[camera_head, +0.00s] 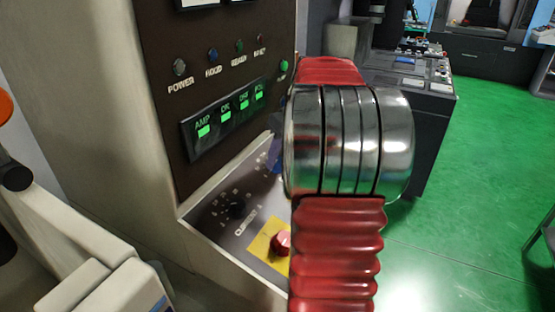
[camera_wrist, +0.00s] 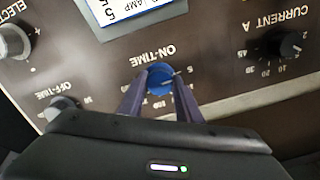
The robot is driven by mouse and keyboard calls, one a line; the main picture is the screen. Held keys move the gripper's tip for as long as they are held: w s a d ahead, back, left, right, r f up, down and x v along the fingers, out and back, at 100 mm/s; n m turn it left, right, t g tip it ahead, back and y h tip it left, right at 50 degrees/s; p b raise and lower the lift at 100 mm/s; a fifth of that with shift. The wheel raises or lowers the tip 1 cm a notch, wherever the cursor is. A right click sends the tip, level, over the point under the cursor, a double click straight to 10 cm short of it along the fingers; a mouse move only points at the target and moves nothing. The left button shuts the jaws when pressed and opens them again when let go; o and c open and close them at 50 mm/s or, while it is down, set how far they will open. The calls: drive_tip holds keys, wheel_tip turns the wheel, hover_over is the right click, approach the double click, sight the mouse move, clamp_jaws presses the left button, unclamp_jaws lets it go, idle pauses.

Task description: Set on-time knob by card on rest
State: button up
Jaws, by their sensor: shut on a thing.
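The on-time knob (camera_wrist: 160,77) is blue and round, with a pale pointer line towards the right in the wrist view, where the panel appears upside down. My gripper (camera_wrist: 162,91) has a finger on each side of the knob and is shut on it. The card (camera_wrist: 122,9) is white with a blue border and shows at the top edge, cut off by the frame. Only part of its text, with "AMP" and a 5, can be read. In the head view my red and metal arm hides the on-time knob and most of the gripper.
The current knob (camera_wrist: 290,44) is black; it also shows in the head view (camera_head: 237,210). The off-time knob (camera_wrist: 62,106) is partly behind my gripper housing. Another grey knob (camera_wrist: 14,42) is at the left. A red button (camera_head: 281,243) sits on a yellow plate. Green floor lies right.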

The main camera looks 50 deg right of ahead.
drive_tip(key=shift+d, duration=0.15)
drive_tip(key=shift+c, duration=0.2)
drive_tip(key=o, duration=1.1)
drive_tip(key=shift+r, duration=0.1)
drive_tip(key=v, duration=1.3)
drive_tip(key=shift+s+r, duration=0.1)
drive_tip(key=shift+r, duration=0.2)
